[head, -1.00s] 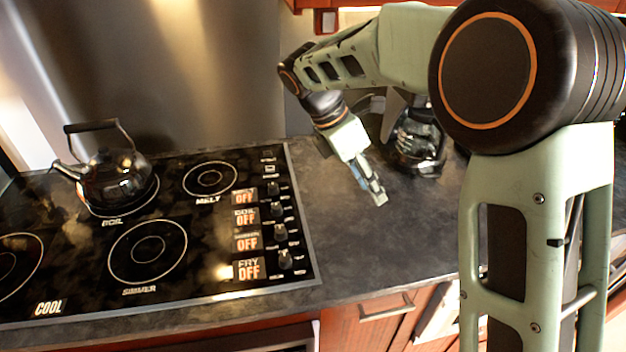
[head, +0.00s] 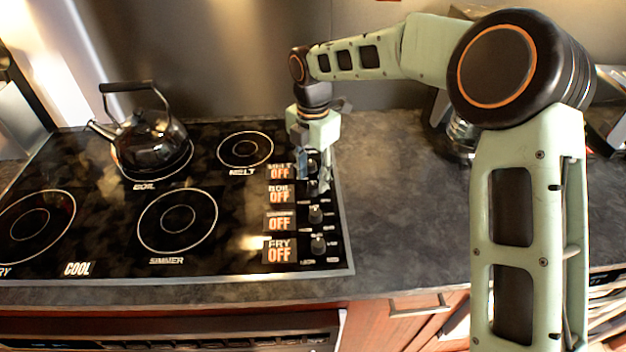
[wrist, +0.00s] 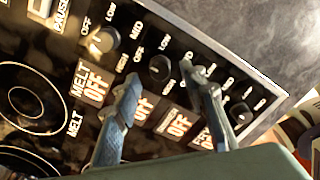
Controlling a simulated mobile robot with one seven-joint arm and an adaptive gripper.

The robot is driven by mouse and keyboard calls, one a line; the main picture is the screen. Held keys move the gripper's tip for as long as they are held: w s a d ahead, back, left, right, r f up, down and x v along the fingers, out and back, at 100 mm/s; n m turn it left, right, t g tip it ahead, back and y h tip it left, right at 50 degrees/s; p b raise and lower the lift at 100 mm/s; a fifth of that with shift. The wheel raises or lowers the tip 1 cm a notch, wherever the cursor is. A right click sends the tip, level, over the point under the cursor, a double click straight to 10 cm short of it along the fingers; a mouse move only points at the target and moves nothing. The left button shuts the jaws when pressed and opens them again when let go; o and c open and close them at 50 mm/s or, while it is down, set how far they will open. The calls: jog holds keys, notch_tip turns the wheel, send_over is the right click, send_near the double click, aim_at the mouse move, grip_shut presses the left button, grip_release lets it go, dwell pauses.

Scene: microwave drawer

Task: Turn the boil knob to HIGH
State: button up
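The boil knob (wrist: 160,69) is a small black dial, second in the row of knobs. In the wrist view it shows beyond and between my fingertips, and I see no contact with it. In the head view my gripper covers most of it. The boil display (head: 280,194) reads OFF; in the wrist view a finger partly covers it. My gripper (head: 314,180) is over the knob column, pointing down. Its two fingers also show in the wrist view (wrist: 163,80), spread apart with nothing held. The exact height above the panel is hard to tell.
The melt knob (wrist: 102,40) is on one side of the boil knob. The simmer knob (head: 316,214) and fry knob (head: 319,245) are on the other. Their displays read OFF. A black kettle (head: 152,140) stands on the back-left burner. The counter (head: 390,200) to the right is clear.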

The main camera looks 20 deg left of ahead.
jog(key=shift+f, duration=1.1)
grip_shut()
